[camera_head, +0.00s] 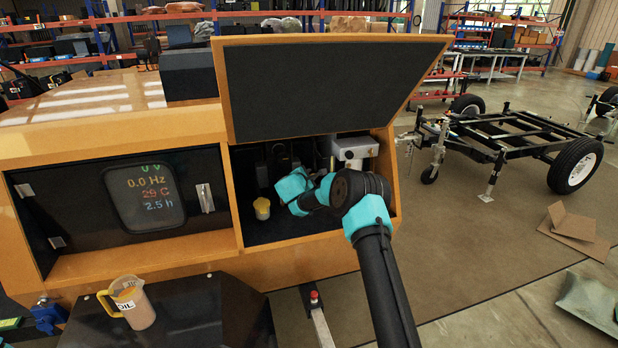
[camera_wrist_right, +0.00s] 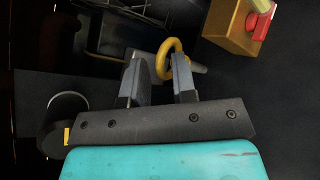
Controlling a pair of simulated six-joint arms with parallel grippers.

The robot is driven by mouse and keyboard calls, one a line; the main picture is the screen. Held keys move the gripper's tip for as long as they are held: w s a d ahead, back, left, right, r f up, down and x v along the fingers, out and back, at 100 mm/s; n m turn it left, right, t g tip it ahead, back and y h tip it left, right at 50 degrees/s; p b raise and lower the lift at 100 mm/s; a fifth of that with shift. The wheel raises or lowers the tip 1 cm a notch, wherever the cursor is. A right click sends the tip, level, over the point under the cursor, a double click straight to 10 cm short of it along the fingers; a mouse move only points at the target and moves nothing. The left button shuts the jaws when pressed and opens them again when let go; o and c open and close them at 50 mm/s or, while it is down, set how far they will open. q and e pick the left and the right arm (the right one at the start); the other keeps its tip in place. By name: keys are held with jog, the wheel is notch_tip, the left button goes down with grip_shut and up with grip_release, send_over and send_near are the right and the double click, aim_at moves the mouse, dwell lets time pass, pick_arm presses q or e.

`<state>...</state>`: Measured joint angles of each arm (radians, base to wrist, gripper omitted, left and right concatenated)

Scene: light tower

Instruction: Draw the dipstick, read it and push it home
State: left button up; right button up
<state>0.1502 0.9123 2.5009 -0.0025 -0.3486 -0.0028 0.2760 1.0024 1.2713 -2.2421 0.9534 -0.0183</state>
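In the right wrist view a yellow ring handle (camera_wrist_right: 159,62), which looks like the dipstick's, shows at the fingertips. A grey tube (camera_wrist_right: 199,67) runs from beside it to the right, partly behind the right-hand finger. My right gripper (camera_wrist_right: 160,75) is open, with a clear gap between its fingers. The ring overlaps the right-hand fingertip in the picture; I cannot tell whether they touch. In the head view my right arm reaches into the open bay (camera_head: 318,232), and its wrist hides the fingers and the ring. My left gripper is not in view.
The orange housing's lid (camera_head: 330,85) stands open above the bay. A small yellow-topped item (camera_head: 262,208) sits in the bay's left part. A display (camera_head: 145,195) is lit at the left. An oil jug (camera_head: 133,303) stands on a black surface in front.

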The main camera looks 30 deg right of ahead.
grip_shut()
jog(key=shift+r, duration=0.1)
jog(key=shift+r, duration=0.15)
